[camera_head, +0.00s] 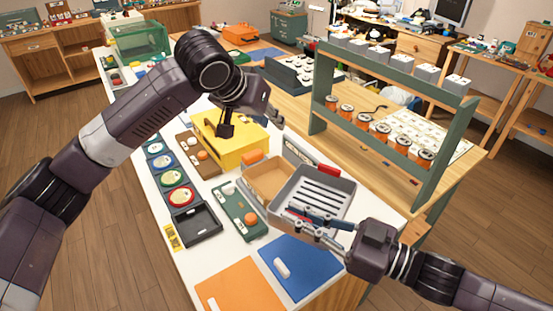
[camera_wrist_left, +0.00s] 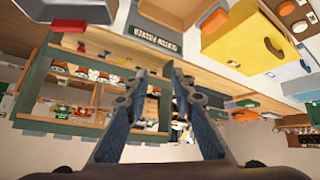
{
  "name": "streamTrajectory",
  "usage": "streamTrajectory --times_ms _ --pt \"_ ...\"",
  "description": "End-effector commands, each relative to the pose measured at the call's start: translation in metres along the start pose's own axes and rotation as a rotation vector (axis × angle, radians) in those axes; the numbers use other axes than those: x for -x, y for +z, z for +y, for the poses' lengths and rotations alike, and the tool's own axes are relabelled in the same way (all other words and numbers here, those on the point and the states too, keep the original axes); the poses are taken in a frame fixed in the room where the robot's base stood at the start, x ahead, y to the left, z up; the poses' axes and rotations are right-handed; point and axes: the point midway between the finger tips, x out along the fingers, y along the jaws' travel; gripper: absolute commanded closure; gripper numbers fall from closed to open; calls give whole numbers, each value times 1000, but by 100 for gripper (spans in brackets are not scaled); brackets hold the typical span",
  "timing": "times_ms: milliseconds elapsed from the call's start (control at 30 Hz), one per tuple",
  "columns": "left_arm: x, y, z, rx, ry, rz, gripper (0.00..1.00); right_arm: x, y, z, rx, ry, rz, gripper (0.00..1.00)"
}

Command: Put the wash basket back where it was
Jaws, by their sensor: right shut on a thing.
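The wash basket (camera_head: 345,187) is a grey tray with a slotted floor, standing over the near end of the white counter beside a tan bin (camera_head: 262,182). My right gripper (camera_head: 298,218) is shut on its near wall; the exact contact is partly hidden by the fingers. A grey container with a red handle at the upper left of the left wrist view (camera_wrist_left: 75,10) looks like the same basket. My left gripper (camera_head: 276,117) is above the counter by the yellow box (camera_head: 248,135), away from the basket. Its fingers are apart and empty in the left wrist view (camera_wrist_left: 158,76).
A green rack (camera_head: 393,120) with orange-banded jars stands right of the counter. The mats are mostly bare.

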Motion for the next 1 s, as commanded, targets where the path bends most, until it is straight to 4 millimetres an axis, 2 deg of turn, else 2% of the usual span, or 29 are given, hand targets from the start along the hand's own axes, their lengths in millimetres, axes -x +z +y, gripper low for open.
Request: streamTrajectory --times_ms 33,100,200,300,433,633,1000 --pt "14 11 21 -27 8 -45 77 0 -1 0 2 -1 2 100" --pt "29 32 42 -56 8 -119 77 0 -1 0 2 -1 2 100" --pt "49 60 61 -94 -10 -212 77 0 -1 0 2 -1 2 100" --pt "63 81 69 -123 -32 -277 77 0 -1 0 2 -1 2 100" --pt "70 96 72 -142 -51 -320 77 0 -1 0 2 -1 2 100" --pt "52 105 71 -143 -55 -331 77 0 -1 0 2 -1 2 100" --pt "-13 127 65 -142 -55 -329 77 0 -1 0 2 -1 2 100"
